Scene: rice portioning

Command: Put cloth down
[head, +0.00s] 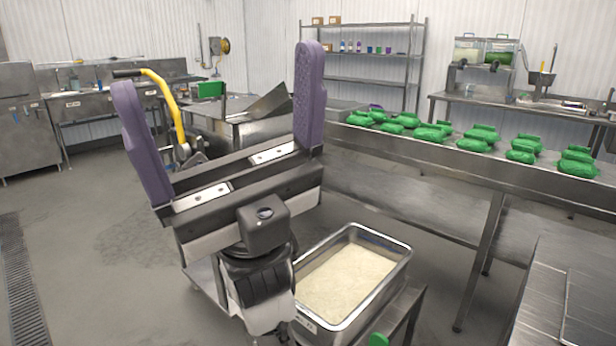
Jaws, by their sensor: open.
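My gripper (216,70) is raised in the middle left of the head view. Its two purple fingers stand wide apart, with nothing between them. I cannot make out a cloth anywhere in the view. A small purple item (376,107) lies at the far end of the long steel table, too small to identify.
A steel pan of rice (408,250) stands low, right of my gripper. Several green items (480,133) line the long steel table (450,160). A yellow-handled cart (165,100) stands behind my gripper. Open floor (70,240) lies to the left.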

